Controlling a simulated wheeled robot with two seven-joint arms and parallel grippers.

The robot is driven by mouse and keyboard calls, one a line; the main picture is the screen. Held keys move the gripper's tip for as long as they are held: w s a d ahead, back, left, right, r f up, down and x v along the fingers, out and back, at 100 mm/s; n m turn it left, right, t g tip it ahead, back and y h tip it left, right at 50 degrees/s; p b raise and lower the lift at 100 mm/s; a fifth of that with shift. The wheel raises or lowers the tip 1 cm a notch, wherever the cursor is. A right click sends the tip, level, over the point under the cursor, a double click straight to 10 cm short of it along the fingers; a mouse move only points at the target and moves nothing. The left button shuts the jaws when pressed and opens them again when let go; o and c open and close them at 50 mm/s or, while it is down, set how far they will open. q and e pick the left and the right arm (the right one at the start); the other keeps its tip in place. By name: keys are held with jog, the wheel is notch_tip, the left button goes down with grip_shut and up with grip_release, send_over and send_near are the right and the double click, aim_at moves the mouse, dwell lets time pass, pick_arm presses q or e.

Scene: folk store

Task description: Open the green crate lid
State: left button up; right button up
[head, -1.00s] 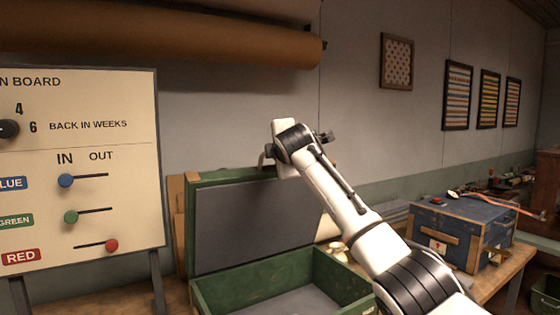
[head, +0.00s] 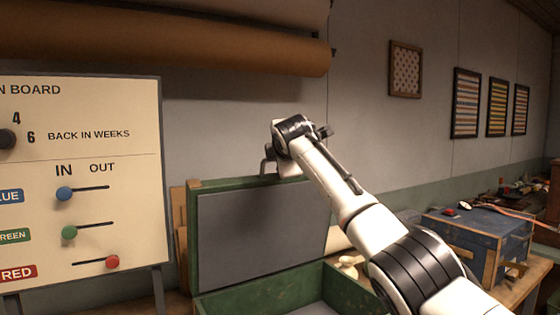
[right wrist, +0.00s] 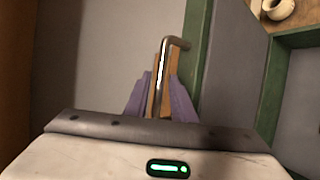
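The green crate (head: 255,294) stands at the lower middle of the head view. Its lid (head: 194,240), green-framed with a grey inner panel, stands about upright at the back of the crate. A metal handle (head: 265,167) sits at the lid's top edge. My right gripper (right wrist: 160,77) is there; its fingers are mostly hidden in the head view. In the right wrist view, its two purple fingers lie on either side of the handle (right wrist: 163,62), with a gap between them and it. The green lid edge (right wrist: 206,55) is just right. My left gripper is not in view.
A sign board (head: 85,170) with sliders stands left of the crate. A blue box (head: 482,235) sits on the bench at right. Paper rolls (head: 170,52) hang above on the wall. A small pale cup (right wrist: 277,8) shows beyond the crate.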

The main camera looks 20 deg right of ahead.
dwell(0.3)
jog(key=shift+s+a+b, duration=0.15)
jog(key=shift+s+b, duration=0.3)
jog(key=shift+b, duration=0.15)
jog(key=shift+b+v, duration=1.9)
jog(key=shift+v, duration=2.8)
jog(key=shift+r, duration=0.2)
